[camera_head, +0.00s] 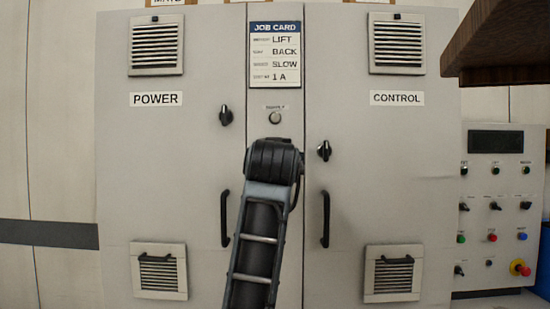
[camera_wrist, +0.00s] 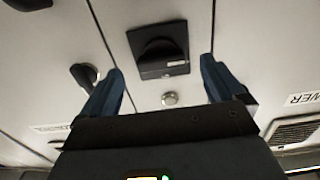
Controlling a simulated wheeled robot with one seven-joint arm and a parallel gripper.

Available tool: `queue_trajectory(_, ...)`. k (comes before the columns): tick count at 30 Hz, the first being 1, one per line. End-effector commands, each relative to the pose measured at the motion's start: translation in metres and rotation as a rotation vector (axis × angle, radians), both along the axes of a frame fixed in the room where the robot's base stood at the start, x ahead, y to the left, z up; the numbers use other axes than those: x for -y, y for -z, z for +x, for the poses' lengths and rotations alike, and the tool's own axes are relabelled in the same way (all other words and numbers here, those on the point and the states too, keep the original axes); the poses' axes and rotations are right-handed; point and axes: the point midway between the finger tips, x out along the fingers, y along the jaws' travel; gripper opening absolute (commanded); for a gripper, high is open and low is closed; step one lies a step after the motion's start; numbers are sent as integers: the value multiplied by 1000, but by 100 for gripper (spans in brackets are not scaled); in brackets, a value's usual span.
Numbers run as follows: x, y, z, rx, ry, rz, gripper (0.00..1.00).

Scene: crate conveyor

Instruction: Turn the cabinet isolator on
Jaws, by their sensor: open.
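The cabinet isolator (camera_wrist: 160,50) shows in the wrist view as a black rotary knob on a square black plate. It is fixed to the narrow strip between the two cabinet doors. I cannot tell which way its knob is set. My gripper (camera_wrist: 161,66) is open, with one blue finger on each side of the isolator in the picture and nothing between them. I see no contact with the knob. In the head view my arm hides the gripper and most of the isolator.
The doors carry a POWER label (camera_head: 156,99), a CONTROL label (camera_head: 396,98), black door knobs (camera_head: 226,115) and long handles (camera_head: 325,219). A small round silver fitting (camera_head: 275,118) is near the isolator, under the job card (camera_head: 275,55). A button panel (camera_head: 495,205) stands at right, below a brown overhang (camera_head: 510,45).

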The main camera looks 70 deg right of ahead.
Motion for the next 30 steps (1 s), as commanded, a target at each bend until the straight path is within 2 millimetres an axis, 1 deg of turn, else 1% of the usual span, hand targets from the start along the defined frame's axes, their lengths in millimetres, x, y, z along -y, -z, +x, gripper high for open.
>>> queue_trajectory(1, 8, -1, 3, 0, 1, 1, 96)
queue_trajectory(3, 17, 0, 7, -2, 0, 1, 96)
queue_trajectory(6, 27, 0, 12, -1, -1, 1, 96)
queue_trajectory(9, 34, 0, 14, 0, -2, -1, 96)
queue_trajectory(12, 37, 0, 16, 0, -2, -1, 96)
queue_trajectory(19, 37, 0, 16, 0, -2, -1, 96)
queue_trajectory(30, 37, 0, 16, 0, -2, -1, 60)
